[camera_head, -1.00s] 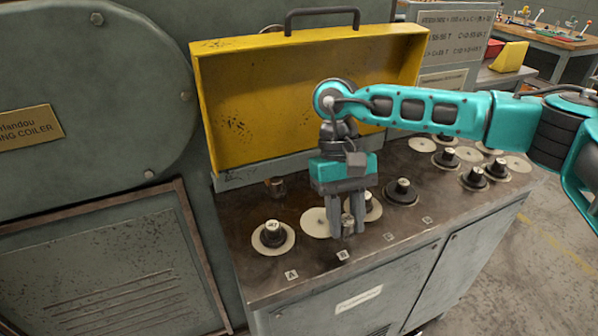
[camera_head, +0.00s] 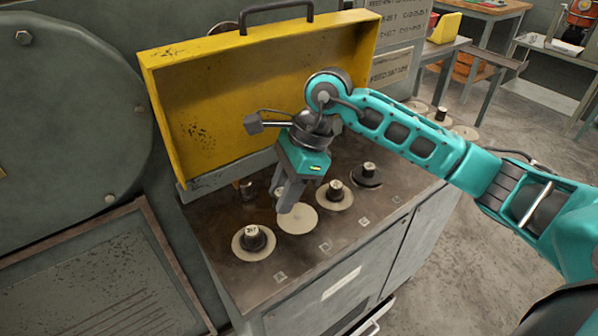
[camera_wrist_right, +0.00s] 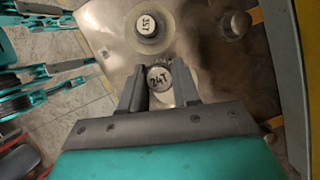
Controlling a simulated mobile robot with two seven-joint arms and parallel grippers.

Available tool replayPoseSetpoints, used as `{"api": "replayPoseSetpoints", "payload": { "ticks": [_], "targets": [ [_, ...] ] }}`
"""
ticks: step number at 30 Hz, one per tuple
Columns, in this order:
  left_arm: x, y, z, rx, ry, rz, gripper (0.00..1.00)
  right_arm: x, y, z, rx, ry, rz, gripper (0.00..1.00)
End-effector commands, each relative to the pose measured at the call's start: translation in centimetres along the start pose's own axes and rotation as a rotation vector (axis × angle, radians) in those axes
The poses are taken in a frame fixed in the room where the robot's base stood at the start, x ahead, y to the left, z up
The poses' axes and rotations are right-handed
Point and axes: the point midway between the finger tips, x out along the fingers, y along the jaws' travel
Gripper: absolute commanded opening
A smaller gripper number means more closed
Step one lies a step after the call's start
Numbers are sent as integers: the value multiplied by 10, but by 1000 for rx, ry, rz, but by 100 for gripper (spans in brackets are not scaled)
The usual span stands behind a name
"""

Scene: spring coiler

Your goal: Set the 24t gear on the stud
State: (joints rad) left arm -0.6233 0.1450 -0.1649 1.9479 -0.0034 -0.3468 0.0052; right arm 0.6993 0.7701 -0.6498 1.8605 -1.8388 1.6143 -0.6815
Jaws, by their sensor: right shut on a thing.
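My right gripper (camera_head: 286,203) hangs tilted over the cabinet top, above the back-left edge of a bare pale disc (camera_head: 302,221). In the right wrist view, its fingers (camera_wrist_right: 160,90) are shut on the 24t gear (camera_wrist_right: 160,77), whose round cap reads "24T". In the head view the fingers mostly hide this gear. A short brownish peg (camera_head: 247,190), which looks like the stud, stands by the foot of the yellow cover, left of the gripper and apart from it. My left gripper is not in view.
A dark-hubbed gear (camera_head: 254,240) sits on a pale disc at front left. Another (camera_head: 335,192) stands right of the gripper, with more behind. The raised yellow cover (camera_head: 250,100) walls off the back. The cabinet's front strip is clear.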

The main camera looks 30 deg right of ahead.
Motion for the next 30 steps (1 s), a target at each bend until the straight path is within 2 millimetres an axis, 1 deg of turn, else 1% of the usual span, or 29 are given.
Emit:
{"api": "replayPoseSetpoints", "payload": {
  "ticks": [1, 4, 6, 10, 14, 20, 30],
  "targets": [
    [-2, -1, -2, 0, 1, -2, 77, -5, -1, -4, 85, -1, -35, 0],
    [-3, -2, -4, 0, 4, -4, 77, -12, -6, -12, 247, -1, -102, 0],
    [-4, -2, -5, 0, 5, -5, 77, -16, -8, -17, 336, 0, -140, 0],
    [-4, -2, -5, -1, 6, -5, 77, -22, -11, -23, 446, 0, -185, 0],
    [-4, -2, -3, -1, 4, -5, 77, -22, -12, -26, 485, 1, -201, 0],
    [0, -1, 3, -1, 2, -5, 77, -14, -12, -29, 488, 0, -201, 0],
    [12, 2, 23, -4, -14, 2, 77, 15, -12, -42, 487, 0, -200, 0]
  ]
}}
